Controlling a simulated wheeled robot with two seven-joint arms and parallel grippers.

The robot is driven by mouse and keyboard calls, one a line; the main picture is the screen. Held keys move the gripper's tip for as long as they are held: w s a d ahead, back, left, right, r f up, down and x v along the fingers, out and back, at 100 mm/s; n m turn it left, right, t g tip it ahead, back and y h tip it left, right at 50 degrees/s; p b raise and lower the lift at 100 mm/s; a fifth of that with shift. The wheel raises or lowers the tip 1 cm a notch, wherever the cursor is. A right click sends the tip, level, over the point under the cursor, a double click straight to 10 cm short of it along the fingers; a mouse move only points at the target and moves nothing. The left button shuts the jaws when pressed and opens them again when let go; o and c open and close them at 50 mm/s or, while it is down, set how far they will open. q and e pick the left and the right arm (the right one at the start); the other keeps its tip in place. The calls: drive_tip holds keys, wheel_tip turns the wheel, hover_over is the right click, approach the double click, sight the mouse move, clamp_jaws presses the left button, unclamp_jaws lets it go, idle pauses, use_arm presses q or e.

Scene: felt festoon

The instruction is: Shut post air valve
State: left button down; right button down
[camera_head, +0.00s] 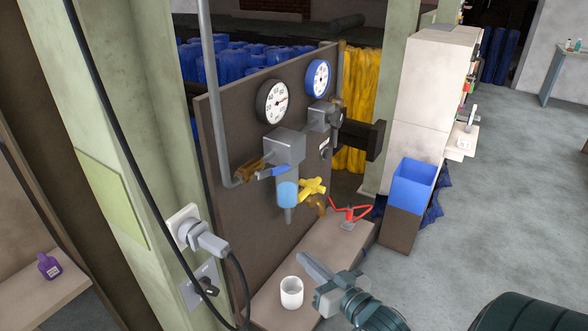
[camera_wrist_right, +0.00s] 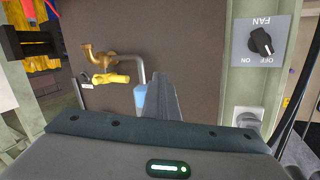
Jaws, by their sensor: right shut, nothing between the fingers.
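My right gripper (camera_head: 308,261) is shut and empty, above a low shelf in front of the brown panel. In the wrist view its fingers (camera_wrist_right: 160,82) stand close together, seen near the blue bowl. A brass valve with a blue lever (camera_head: 273,171) sits on the grey pipe at the panel. A yellow handle (camera_head: 312,187) is mounted lower on the panel, beyond the gripper and apart from it; it also shows in the wrist view (camera_wrist_right: 111,79) beside brass piping (camera_wrist_right: 97,54). Which one is the post air valve cannot be told. My left gripper is not in view.
Two gauges (camera_head: 272,101) and a clear blue bowl (camera_head: 287,193) are on the panel. A white cup (camera_head: 291,292) and a red-handled item (camera_head: 350,213) stand on the shelf. A plug (camera_head: 205,238) with cable is at left. A blue bin (camera_head: 413,186) stands right; grey floor beyond is open.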

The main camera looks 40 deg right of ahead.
wheel_tip(320, 180, up, 8)
drive_tip(key=w+d+r+t+y, duration=0.1)
drive_tip(key=w+d+t+y, duration=0.1)
drive_tip(key=d+t, duration=0.15)
drive_tip(key=n+t+y, duration=0.1)
drive_tip(key=t+y, duration=0.2)
approach(276, 171)
drive_tip(key=s+d, duration=0.1)
drive_tip(key=d, duration=0.3)
drive_tip(key=shift+s+a+f, duration=0.1)
drive_tip(key=shift+s+f, duration=0.05)
drive_tip(key=shift+f, duration=0.1)
drive_tip(key=p+x, duration=0.5)
drive_tip(key=x, duration=0.5)
drive_tip(key=shift+s+r, duration=0.1)
drive_tip(key=shift+r, duration=0.05)
